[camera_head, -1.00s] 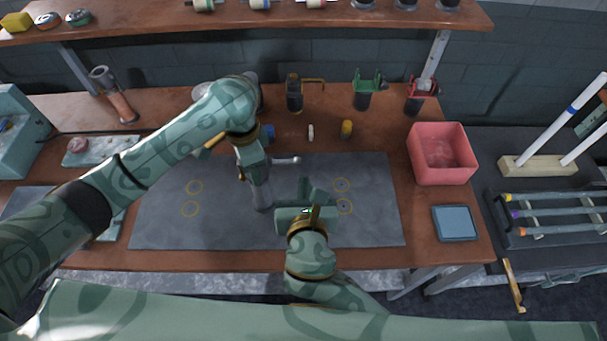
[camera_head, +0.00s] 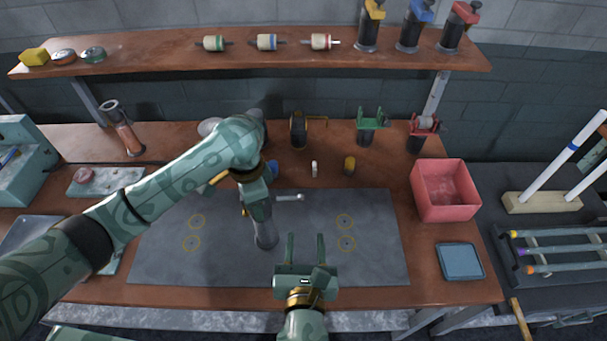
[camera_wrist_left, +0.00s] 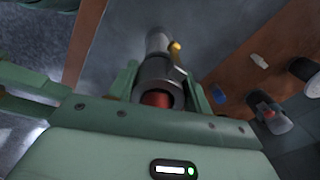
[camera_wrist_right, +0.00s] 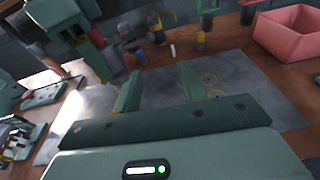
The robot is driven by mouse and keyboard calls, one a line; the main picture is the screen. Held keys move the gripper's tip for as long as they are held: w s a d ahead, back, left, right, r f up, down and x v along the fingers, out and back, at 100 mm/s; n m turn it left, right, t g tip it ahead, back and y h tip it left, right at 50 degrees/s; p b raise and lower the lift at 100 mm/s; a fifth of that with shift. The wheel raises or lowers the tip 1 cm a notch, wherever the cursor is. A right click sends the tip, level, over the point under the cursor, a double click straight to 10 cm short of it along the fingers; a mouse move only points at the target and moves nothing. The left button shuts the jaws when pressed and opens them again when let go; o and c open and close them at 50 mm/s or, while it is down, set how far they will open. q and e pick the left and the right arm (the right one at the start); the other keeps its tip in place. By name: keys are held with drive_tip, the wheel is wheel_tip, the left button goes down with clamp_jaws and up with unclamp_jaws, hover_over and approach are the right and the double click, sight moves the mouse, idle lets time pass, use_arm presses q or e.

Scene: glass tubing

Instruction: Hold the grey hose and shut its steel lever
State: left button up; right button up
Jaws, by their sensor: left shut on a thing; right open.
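The grey hose (camera_head: 266,235) is upright over the grey mat, with its upper part hidden by my left gripper (camera_head: 257,192) in the head view. That gripper is shut on it. In the left wrist view the hose (camera_wrist_left: 154,75) sits between both fingers, its dark end showing a red inside. The steel lever (camera_head: 290,198) sticks out sideways to the right of the hose in the head view. My right gripper (camera_head: 305,237) is open and empty, nearer the front than the lever and apart from it. Its two fingers point away from me, also in the right wrist view (camera_wrist_right: 158,82).
The grey mat (camera_head: 200,265) is mostly clear. A red bin (camera_head: 443,205) and a blue tray (camera_head: 459,262) stand to the right. Behind the mat are a brass-handled dark holder (camera_head: 299,132), a small white piece (camera_head: 314,169) and a yellow piece (camera_head: 349,165).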

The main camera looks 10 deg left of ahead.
sight(299, 200)
drive_tip(key=w+m, duration=0.1)
drive_tip(key=w, duration=0.2)
drive_tip(key=w+a+m+t, duration=0.1)
drive_tip(key=w+m, duration=0.1)
drive_tip(key=w, duration=0.2)
drive_tip(key=w+a+m+y, duration=0.1)
drive_tip(key=w, duration=0.3)
drive_tip(key=shift+a+r+t, duration=0.2)
drive_tip(key=shift+r+t, duration=0.1)
drive_tip(key=shift+t, duration=0.1)
